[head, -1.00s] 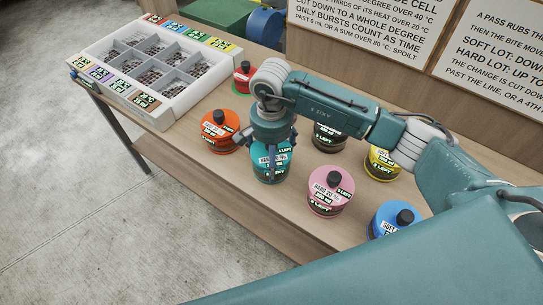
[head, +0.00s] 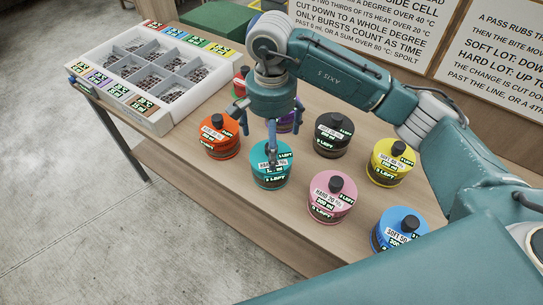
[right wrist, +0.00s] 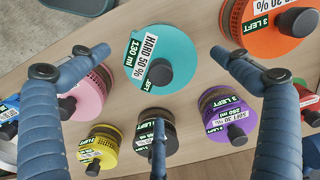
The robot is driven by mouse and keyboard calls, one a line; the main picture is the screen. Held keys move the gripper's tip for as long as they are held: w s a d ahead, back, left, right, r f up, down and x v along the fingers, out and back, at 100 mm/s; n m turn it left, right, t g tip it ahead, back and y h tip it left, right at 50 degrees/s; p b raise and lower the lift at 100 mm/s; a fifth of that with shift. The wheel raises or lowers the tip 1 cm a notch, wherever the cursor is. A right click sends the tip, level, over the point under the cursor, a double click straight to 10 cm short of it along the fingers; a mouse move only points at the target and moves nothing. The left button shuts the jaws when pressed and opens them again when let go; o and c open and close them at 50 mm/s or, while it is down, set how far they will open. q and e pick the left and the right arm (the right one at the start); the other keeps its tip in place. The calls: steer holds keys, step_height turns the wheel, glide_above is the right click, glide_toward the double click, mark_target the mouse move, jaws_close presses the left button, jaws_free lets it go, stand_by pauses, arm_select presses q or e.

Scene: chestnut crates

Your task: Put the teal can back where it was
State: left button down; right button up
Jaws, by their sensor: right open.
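The teal can (head: 268,177), with a black knob on top, stands upright on the table between the orange can (head: 221,143) and the pink can (head: 331,205). Its label reads HARD 50 % and 130 ml in the right wrist view (right wrist: 143,50). My right gripper (head: 268,135) is open and empty. It hangs above and just behind the teal can, with one finger in front of part of the can in the head view. In the right wrist view the open fingers (right wrist: 160,75) spread around the view of the can, apart from it. My left gripper is out of view.
A black can (head: 333,143), yellow can (head: 392,172), blue can (head: 400,240), purple can (head: 288,122) and red can (head: 238,92) also stand on the table (head: 280,226). A white compartment tray (head: 160,122) holds chestnuts at the left. Signs stand behind.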

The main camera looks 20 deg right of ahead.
steer(key=shift+r, duration=1.45)
